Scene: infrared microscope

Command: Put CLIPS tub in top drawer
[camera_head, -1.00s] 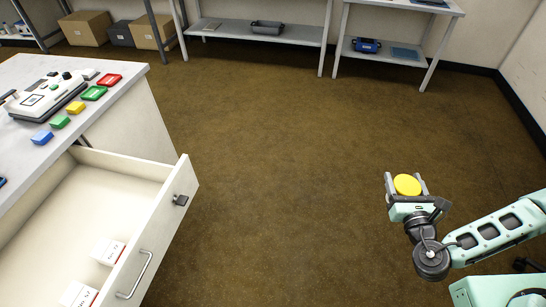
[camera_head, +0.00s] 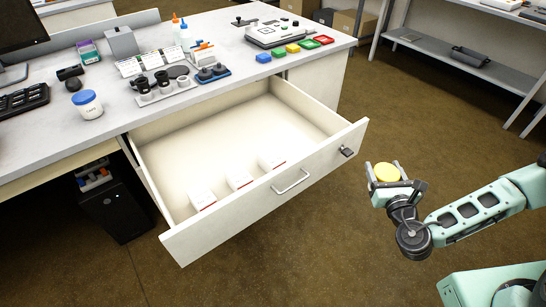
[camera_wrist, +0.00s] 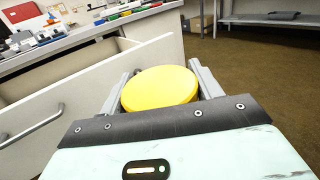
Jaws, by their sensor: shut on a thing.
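My gripper (camera_head: 390,175) is shut on a tub with a round yellow lid (camera_head: 386,172), taken to be the CLIPS tub; its label is not readable. In the wrist view the yellow lid (camera_wrist: 160,88) sits between the two grey fingers. The gripper is over the floor, to the right of the open top drawer and apart from it. The drawer (camera_head: 285,185) is pulled well out under the worktop. Several small white boxes (camera_head: 238,177) lie along its front wall; the back and right of its floor are bare. In the wrist view, the drawer front (camera_wrist: 85,95) is at left.
The worktop (camera_head: 225,95) holds a blue-lidded tub (camera_head: 87,104), black eyepiece-like parts, coloured blocks (camera_head: 292,48) and a white instrument (camera_head: 272,32). A dark case (camera_head: 118,208) stands below. Open floor lies right of the drawer; shelving stands at back right.

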